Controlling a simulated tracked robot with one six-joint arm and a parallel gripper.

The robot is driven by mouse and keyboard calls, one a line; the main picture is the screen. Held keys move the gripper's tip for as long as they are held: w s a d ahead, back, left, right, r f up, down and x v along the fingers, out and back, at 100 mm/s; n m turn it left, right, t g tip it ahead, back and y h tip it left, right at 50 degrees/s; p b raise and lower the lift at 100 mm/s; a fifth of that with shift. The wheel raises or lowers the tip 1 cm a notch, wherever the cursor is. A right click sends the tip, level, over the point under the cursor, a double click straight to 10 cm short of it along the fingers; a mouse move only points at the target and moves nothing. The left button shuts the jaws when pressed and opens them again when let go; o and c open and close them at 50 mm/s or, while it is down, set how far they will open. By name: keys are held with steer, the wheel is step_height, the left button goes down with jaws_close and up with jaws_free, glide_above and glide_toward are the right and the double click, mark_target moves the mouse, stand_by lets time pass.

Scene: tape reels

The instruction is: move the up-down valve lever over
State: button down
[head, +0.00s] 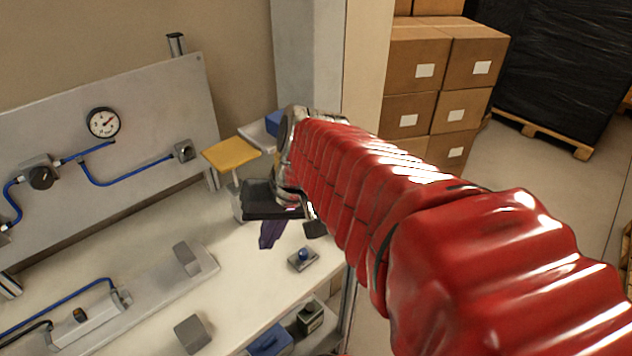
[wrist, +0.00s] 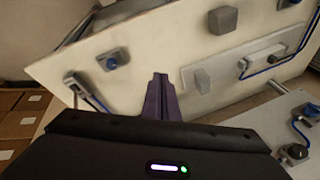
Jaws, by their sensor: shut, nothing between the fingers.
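My gripper (head: 270,235) has purple fingers and points down over the right part of the bench. In the wrist view its fingers (wrist: 160,95) are together and empty. No lever is clearly recognisable. A grey base with a long bar and some blue (wrist: 82,88) sits near the bench edge in the wrist view; I cannot tell whether it is the valve lever. My arm seems to hide it in the head view. A small grey plate with a blue knob (head: 303,256) lies right of my fingers, apart from them; it also shows in the wrist view (wrist: 116,58).
A grey panel (head: 75,190) with a gauge (head: 103,122), a dark valve knob (head: 41,178) and blue hoses stands behind the bench (head: 235,285). A yellow plate (head: 230,153) stands beside my gripper. Grey blocks (head: 187,257) and a blue box (head: 268,341) are nearby.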

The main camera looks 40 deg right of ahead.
steer(key=d+f+m+t+y, duration=0.2)
steer(key=d+m+t, duration=0.4)
steer(key=d, duration=2.3)
steer(key=m, duration=0.5)
steer(key=shift+s+d+f, duration=0.25)
steer(key=shift+f, duration=0.05)
steer(key=shift+w+a+f, duration=0.1)
steer(key=x, duration=0.9)
steer(key=shift+w+a+f, duration=0.15)
steer(key=shift+w+a, duration=0.15)
steer(key=shift+s+a+r, duration=0.3)
steer(key=shift+s+a, duration=0.05)
steer(key=shift+a, duration=0.2)
steer(key=shift+s+a+r, duration=0.3)
steer(key=shift+s+a, duration=0.1)
steer(key=shift+a, duration=0.15)
steer(key=shift+s+a+r, duration=0.1)
steer(key=shift+s+a, duration=0.15)
steer(key=shift+a, duration=0.1)
